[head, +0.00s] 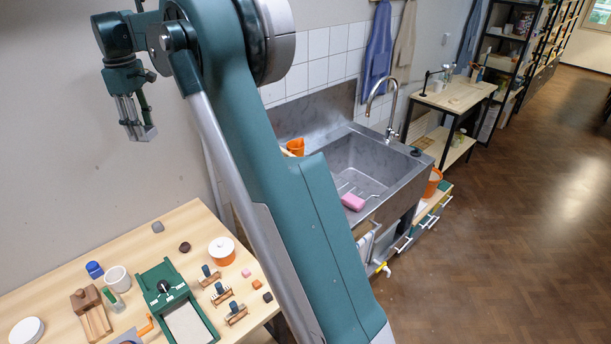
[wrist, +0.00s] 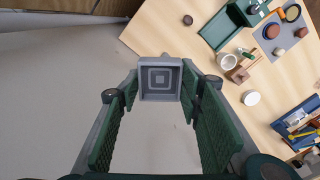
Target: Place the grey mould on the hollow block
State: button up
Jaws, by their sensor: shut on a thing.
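My gripper (head: 137,122) is high above the left part of the table in the head view. It is shut on the grey mould (head: 147,134), whose edge shows below the fingers. In the wrist view the grey mould (wrist: 160,78) is a square, tray-like piece with nested squares inside, held between the green fingertips (wrist: 160,88). It is clear of the table. I cannot make out a hollow block for certain; a brown block (head: 84,300) stands on a wooden piece at the table's left.
The wooden table (head: 190,222) bears a green press (head: 157,285), a white cup (head: 117,277), an orange pot with a white lid (head: 222,252), a white disc (head: 27,331) and several small stamps. A blue tray with tools (wrist: 298,124) shows in the wrist view. A sink (head: 365,160) stands beyond.

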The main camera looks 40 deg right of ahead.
jog(key=s+d+m, duration=0.1)
jog(key=d, duration=0.9)
jog(key=s+d+m, duration=0.1)
jog(key=d, duration=0.9)
jog(key=s+d+m, duration=0.1)
jog(key=d+m, duration=0.1)
jog(key=d, duration=0.8)
jog(key=shift+s+d+p, duration=0.2)
jog(key=shift+d+p, duration=0.1)
jog(key=shift+d, duration=0.05)
jog(key=s+d+m, duration=0.1)
jog(key=s+d, duration=0.3)
jog(key=d, duration=0.6)
jog(key=s+d+m, duration=0.2)
jog(key=s+d, duration=0.3)
jog(key=d, duration=0.4)
jog(key=s+d+m, duration=0.1)
jog(key=s+d, duration=0.3)
jog(key=d, duration=0.6)
notch_tip(320, 180, down, 26)
jog(key=shift+s+a, duration=0.2)
jog(key=shift+a, duration=0.1)
jog(key=shift+f, duration=0.15)
jog(key=shift+f+p, duration=0.45)
jog(key=shift+f, duration=2.6)
jog(key=shift+f, duration=0.1)
